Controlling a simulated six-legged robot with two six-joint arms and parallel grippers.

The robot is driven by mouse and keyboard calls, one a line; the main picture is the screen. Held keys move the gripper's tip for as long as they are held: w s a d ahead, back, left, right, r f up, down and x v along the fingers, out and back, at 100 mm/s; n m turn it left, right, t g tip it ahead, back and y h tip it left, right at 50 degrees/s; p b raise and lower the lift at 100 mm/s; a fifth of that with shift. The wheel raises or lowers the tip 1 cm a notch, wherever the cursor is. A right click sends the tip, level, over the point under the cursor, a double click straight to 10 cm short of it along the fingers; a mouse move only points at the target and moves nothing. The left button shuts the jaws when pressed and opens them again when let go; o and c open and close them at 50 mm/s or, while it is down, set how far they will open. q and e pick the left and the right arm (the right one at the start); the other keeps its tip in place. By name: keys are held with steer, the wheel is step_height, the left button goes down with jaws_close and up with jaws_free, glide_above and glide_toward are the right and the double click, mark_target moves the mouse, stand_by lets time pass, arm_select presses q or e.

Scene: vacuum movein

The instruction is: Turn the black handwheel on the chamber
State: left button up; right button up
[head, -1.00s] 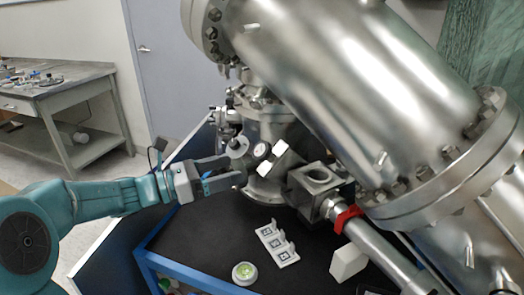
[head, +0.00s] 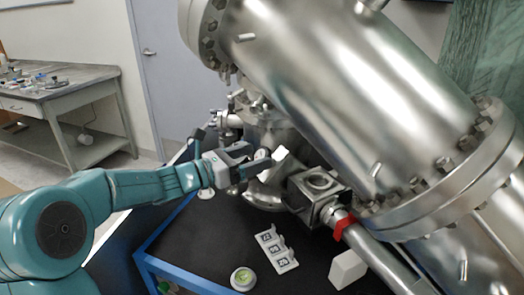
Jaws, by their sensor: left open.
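The steel chamber (head: 340,90) fills the upper right of the head view. A cluster of small fittings and valves (head: 233,119) sits at its lower left end. I cannot clearly make out the black handwheel; my gripper covers part of that cluster. My left gripper (head: 258,160) is open, its two fingers pointing right at the fittings in front of the lower chamber flange. A white block-like part (head: 280,154) shows just beyond the fingertips. I cannot tell whether the fingers touch anything. My right gripper is not in view.
On the black tabletop (head: 195,245) lie a white labelled strip (head: 277,250), a round green-faced piece (head: 243,278) and a white block (head: 347,269). A grey workbench (head: 60,95) stands far left.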

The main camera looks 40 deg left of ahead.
mark_target(260, 154)
arm_select(q)
steer(key=shift+x, duration=1.5)
